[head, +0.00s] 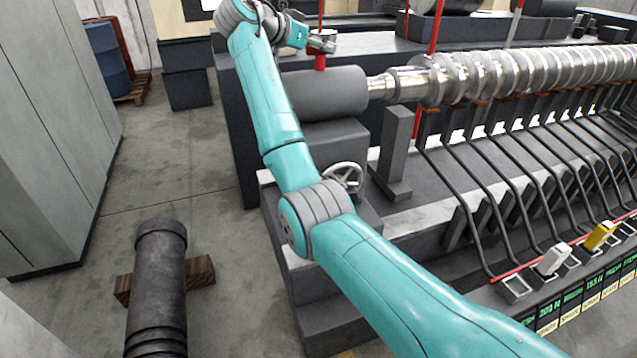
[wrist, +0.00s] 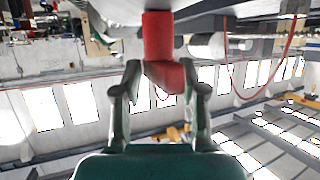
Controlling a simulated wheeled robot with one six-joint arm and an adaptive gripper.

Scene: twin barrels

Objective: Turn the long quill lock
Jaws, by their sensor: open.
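The quill lock is a red piece (head: 320,63) on top of the grey tailstock cylinder (head: 330,92), with a red rod rising from it. In the wrist view a thick red part of the lock (wrist: 158,36) stands between my fingers and bends at its lower end. My gripper (head: 325,42) is at the lock, just above its red base in the head view. In the wrist view my gripper (wrist: 160,66) is open, with a gap on each side of the red part. My gripper partly hides the lock in the head view.
A handwheel (head: 345,177) sits below the tailstock, near my arm. A silver screw shaft (head: 500,75) runs to the right. Another red post (head: 436,28) stands to the right of the lock.

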